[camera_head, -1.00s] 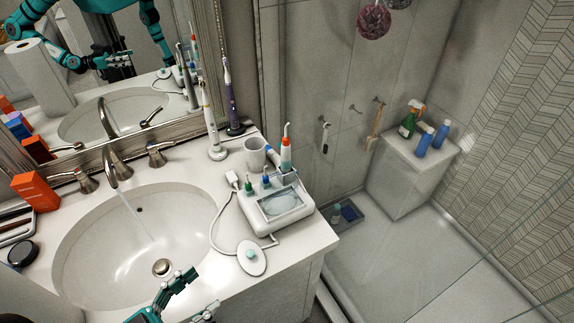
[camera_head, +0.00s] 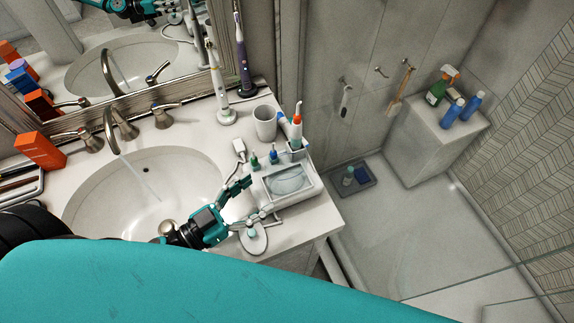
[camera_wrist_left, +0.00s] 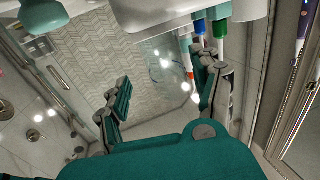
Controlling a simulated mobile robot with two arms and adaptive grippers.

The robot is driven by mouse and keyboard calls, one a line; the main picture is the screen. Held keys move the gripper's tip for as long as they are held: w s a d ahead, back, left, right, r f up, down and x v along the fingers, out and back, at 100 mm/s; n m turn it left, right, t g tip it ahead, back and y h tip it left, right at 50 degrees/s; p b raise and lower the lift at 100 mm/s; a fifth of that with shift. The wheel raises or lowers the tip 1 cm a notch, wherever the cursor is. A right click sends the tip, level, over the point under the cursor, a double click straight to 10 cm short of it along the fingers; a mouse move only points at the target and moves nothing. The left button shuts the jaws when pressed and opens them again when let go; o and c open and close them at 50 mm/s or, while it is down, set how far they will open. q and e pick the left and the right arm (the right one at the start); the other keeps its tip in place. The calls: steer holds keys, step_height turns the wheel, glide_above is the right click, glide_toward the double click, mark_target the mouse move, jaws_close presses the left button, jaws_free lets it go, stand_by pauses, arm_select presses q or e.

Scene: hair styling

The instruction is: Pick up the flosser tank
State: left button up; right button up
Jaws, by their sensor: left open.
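My right gripper is not in view.
The sink (camera_head: 95,200) with running water is to the left. A white cup (camera_head: 265,122) and electric toothbrushes (camera_head: 219,95) stand behind the flosser. The counter ends right of it.

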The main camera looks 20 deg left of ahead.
mark_target(272, 183)
arm_select(q)
steer(key=x, duration=0.3)
steer(key=shift+r+p, duration=0.1)
steer(key=shift+p, duration=0.2)
steer(key=shift+w+d, duration=0.25)
steer(key=shift+w, duration=0.1)
steer(key=p+x, duration=0.2)
steer(key=x, duration=0.2)
steer(key=shift+w, duration=0.3)
steer(key=shift+w+d, duration=0.25)
steer(key=shift+d, duration=0.05)
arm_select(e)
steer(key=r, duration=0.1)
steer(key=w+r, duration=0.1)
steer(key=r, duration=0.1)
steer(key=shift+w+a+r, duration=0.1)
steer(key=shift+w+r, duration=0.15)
arm_select(q)
steer(key=shift+s+a, duration=0.1)
steer(key=shift+c, duration=0.5)
steer(key=shift+c, duration=1.1)
steer(key=c, duration=0.7)
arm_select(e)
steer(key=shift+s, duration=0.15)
